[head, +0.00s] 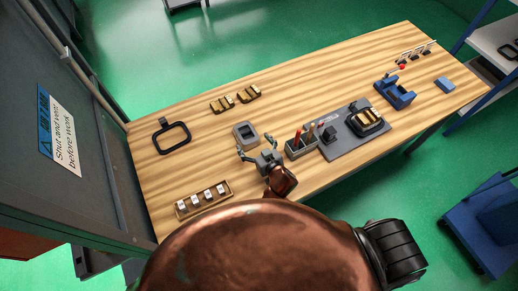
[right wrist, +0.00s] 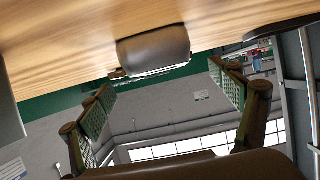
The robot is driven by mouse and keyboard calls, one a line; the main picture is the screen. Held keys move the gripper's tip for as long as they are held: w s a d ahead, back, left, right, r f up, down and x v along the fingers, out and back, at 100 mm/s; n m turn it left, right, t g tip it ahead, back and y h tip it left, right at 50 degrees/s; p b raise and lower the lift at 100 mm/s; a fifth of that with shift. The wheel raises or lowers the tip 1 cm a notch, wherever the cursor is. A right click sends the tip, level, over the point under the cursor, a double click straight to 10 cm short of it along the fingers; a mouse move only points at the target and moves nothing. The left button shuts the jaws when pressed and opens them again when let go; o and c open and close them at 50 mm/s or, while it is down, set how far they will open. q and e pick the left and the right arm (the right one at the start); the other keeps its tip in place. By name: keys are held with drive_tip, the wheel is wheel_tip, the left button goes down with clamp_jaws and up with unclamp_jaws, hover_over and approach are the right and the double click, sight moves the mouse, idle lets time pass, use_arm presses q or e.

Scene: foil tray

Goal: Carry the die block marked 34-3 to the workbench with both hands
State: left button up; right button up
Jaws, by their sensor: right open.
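The wooden workbench (head: 310,85) fills the middle of the head view. No 34-3 mark is legible, so I cannot tell which is the die block. My right gripper (head: 259,150) is open over the bench, just in front of a small grey block-like object (head: 245,132). In the right wrist view, the open, empty fingers (right wrist: 163,92) spread below a rounded grey object (right wrist: 153,48). My left gripper is not visible.
A grey holder with red-handled tools (head: 300,148) stands right of my gripper. A wooden rack (head: 203,199) and a black frame (head: 172,138) lie left. A blue fixture (head: 395,92) stands right. A dark cabinet with a sign (head: 60,130) borders the left. The back bench middle is clear.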

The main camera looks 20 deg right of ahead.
drive_tip(key=v, duration=0.6)
drive_tip(key=shift+s+r, duration=0.1)
idle(0.4)
